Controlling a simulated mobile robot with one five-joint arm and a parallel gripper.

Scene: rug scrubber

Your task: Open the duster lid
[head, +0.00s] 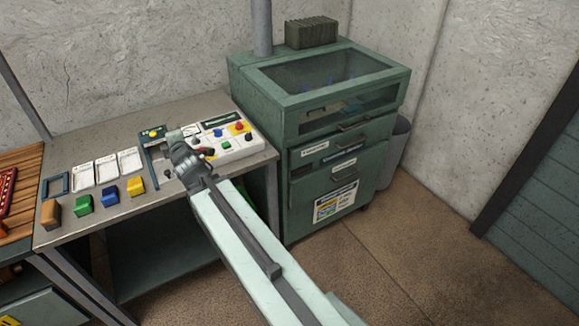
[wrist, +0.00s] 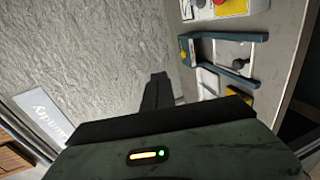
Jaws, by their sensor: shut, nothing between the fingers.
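A green cabinet (head: 290,190), which looks like the duster, stands right of the workbench in the head view. Its top lid (head: 392,76) has a clear window and lies down, closed. A dark handle (head: 352,125) is on the front below the lid's window. My gripper (head: 176,138) is over the workbench, left of the cabinet and apart from it, by the control panel. In the wrist view my gripper (wrist: 158,90) is shut and empty, with the grey wall behind it. The cabinet is not in the wrist view.
The control panel (head: 235,148) with coloured knobs sits at the workbench's (head: 105,225) right end. Coloured blocks and small frames lie left of it. A ribbed block (head: 311,32) and a pipe (head: 262,28) are at the cabinet's back. Floor (head: 400,250) in front is clear.

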